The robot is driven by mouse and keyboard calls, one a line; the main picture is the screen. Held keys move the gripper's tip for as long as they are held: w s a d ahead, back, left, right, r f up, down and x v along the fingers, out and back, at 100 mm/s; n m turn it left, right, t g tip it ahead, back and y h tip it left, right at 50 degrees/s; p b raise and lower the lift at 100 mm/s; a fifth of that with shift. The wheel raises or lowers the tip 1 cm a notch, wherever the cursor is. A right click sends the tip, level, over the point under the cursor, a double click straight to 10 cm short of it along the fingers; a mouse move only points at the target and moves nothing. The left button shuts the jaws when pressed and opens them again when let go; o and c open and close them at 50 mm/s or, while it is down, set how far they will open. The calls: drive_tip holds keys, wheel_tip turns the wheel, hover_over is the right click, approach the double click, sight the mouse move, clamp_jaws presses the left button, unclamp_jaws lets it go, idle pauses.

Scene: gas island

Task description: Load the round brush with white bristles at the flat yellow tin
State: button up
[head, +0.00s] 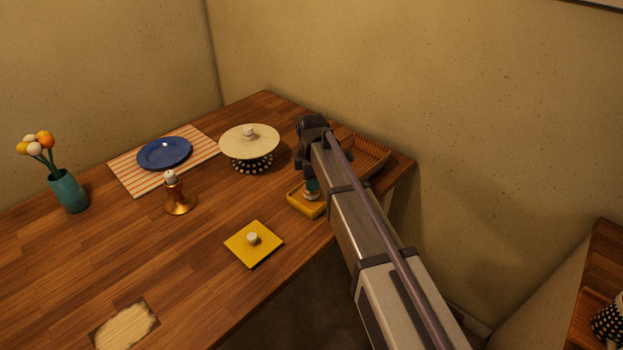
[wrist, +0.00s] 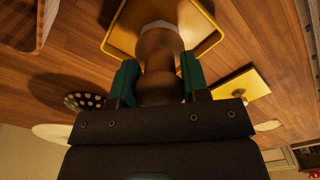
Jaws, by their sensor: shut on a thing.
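My gripper (head: 311,181) is shut on the round brush (wrist: 160,52), with its teal fingers on either side of the brown turned handle. The brush points down, its white bristles (wrist: 164,26) over the inside of the flat yellow tin (wrist: 208,46). In the head view the yellow tin (head: 305,207) stands open near the table's right edge, partly hidden by my arm, and the pale bristles (head: 311,196) show low inside its outline. I cannot tell whether the bristles touch the tin's contents. A square yellow lid (head: 264,255) with a white knob lies apart on the table.
A brown ribbed tray (head: 370,153) lies behind my arm. The left front table is mostly clear.

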drive_tip(key=shift+f+b, duration=0.4)
idle(1.1)
wheel_tip(320, 180, up, 7)
drive_tip(key=p, duration=0.7)
drive_tip(key=shift+r, duration=0.1)
